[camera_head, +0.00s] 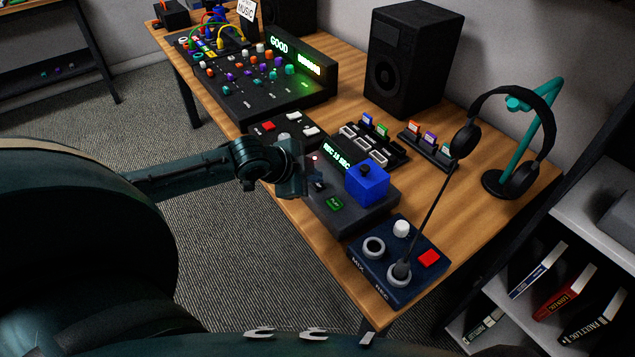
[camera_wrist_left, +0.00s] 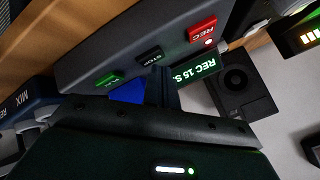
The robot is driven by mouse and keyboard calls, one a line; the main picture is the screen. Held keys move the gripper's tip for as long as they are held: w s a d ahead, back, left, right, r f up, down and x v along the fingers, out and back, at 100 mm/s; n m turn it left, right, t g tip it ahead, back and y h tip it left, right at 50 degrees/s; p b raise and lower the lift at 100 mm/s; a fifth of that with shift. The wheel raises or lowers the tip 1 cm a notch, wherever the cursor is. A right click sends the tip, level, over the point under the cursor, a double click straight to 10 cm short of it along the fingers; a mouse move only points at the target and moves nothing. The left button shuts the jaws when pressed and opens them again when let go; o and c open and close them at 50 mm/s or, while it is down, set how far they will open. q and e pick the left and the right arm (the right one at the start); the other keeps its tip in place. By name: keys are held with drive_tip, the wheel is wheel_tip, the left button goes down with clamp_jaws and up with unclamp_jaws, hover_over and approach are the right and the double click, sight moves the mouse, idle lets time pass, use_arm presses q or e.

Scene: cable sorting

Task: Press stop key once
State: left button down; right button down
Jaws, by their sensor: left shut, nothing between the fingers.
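The recorder (camera_head: 347,218) sits near the table's front edge, with a lit display (camera_head: 337,158) that reads about "REC 15 SEC". In the left wrist view, its black STOP key (camera_wrist_left: 151,56) lies between the red REC key (camera_wrist_left: 202,28) and the green PLAY key (camera_wrist_left: 110,80). PLAY also shows in the head view (camera_head: 335,204). My left gripper (camera_head: 302,180) is shut and empty at the recorder's left side. Its fingertips (camera_wrist_left: 161,74) show just below the STOP key in the wrist view; I cannot tell whether they touch. My right gripper is not in view.
A blue block with a dark knob (camera_head: 366,186) stands on the recorder's right part. A dark panel with a microphone (camera_head: 378,277) is in front, and a small panel with red and white keys (camera_head: 270,133) behind. A speaker (camera_head: 410,60) and headphone stand (camera_head: 515,150) are farther back.

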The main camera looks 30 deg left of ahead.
sight(313, 187)
use_arm(q)
drive_tip(key=shift+f, duration=0.4)
idle(0.8)
drive_tip(key=shift+r+p, duration=0.8)
drive_tip(key=shift+p, duration=0.25)
wheel_tip(313, 187, up, 5)
drive_tip(key=p, duration=0.6)
drive_tip(key=shift+r, duration=0.1)
